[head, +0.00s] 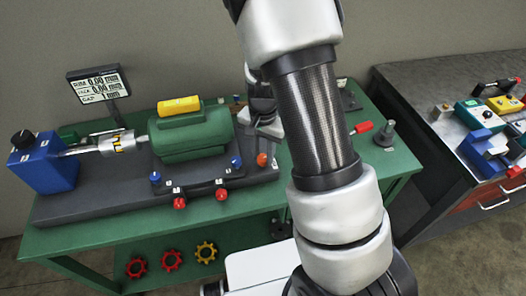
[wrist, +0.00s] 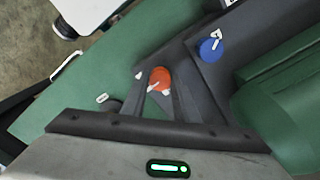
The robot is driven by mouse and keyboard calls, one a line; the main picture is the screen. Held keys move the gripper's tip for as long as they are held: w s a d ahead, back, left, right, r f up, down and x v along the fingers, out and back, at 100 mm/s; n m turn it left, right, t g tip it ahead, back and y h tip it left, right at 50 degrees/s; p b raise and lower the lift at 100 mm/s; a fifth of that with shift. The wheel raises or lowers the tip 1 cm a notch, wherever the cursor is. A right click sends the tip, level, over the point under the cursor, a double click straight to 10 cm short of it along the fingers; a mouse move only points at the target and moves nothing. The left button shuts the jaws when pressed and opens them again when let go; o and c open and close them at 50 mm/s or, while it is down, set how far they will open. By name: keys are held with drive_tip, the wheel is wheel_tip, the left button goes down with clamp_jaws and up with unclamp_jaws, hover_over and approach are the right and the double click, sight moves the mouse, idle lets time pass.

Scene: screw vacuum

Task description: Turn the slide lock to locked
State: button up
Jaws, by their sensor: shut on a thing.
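An orange-red knob (head: 262,159) stands at the right end of the dark machine base. A blue knob (head: 236,161) with a small white tag is just left of it. I cannot tell for certain which part is the slide lock or read its setting. My gripper (head: 264,130) is partly hidden behind my arm. In the wrist view, the two dark fingers of my gripper (wrist: 162,92) narrow together at the orange knob (wrist: 160,78) and appear shut on it. The blue knob (wrist: 210,48) is apart from them, to the upper right.
The green motor housing (head: 185,137) stands beside the knobs on the dark base (head: 90,205). Red knobs (head: 222,194) stick out at the front. A red-handled tool (head: 362,128) and a grey post (head: 385,135) are to the right. A second bench (head: 415,85) stands farther right.

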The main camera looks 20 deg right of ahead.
sight(263, 157)
drive_tip(key=shift+w+r+m, duration=0.1)
drive_tip(key=shift+m, duration=0.2)
drive_tip(key=o, duration=1.1)
drive_tip(key=shift+c, duration=0.2)
wheel_tip(263, 157, up, 17)
drive_tip(key=p, duration=0.2)
drive_tip(key=shift+r, duration=0.2)
